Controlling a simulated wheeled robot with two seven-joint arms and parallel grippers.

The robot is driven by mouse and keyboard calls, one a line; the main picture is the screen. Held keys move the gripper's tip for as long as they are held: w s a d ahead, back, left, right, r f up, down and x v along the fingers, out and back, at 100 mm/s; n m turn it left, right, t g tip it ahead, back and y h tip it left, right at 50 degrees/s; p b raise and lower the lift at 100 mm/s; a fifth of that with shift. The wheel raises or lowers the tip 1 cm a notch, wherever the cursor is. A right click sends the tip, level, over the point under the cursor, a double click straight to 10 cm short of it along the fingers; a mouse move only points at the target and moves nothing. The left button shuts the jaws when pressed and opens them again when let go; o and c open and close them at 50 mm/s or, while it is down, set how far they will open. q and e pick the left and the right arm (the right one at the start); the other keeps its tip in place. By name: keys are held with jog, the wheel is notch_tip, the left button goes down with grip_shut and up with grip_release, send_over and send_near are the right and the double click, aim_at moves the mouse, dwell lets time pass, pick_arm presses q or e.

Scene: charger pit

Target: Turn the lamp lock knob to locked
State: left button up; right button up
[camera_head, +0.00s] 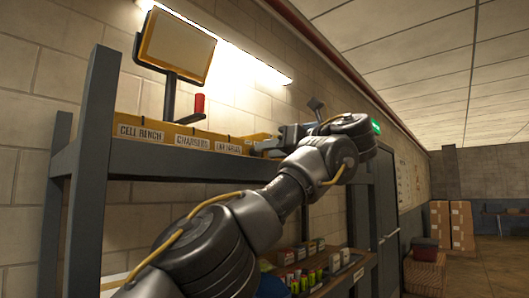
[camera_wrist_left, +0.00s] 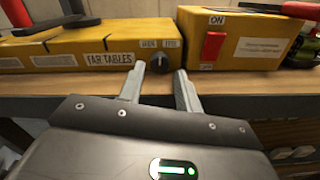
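A dark round knob (camera_wrist_left: 159,63) sits on the front of a yellow box (camera_wrist_left: 110,42) in the left wrist view. Two small labels (camera_wrist_left: 160,44) are above it, too small to read surely; a light mark on the knob seems to point roughly upward. My left gripper (camera_wrist_left: 159,71) is open, its two fingertips apart on either side of the knob. I cannot tell whether they touch it. In the head view my left gripper (camera_head: 284,138) reaches the yellow boxes on the shelf, and the knob is hidden there. My right gripper is not in view.
A yellow box with a red switch (camera_wrist_left: 213,46) stands just right of the knob. The shelf edge (camera_wrist_left: 250,86) runs below the fingers. A framed panel on a post (camera_head: 178,45) and a red cylinder (camera_head: 199,103) stand left. A lower shelf holds several small items (camera_head: 312,277).

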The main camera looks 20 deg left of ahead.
pick_arm(q)
jog(key=shift+x, duration=1.1)
jog(key=c, duration=0.7)
jog(key=shift+n+b, duration=0.3)
jog(key=shift+n, duration=1.8)
jog(key=o, duration=0.7)
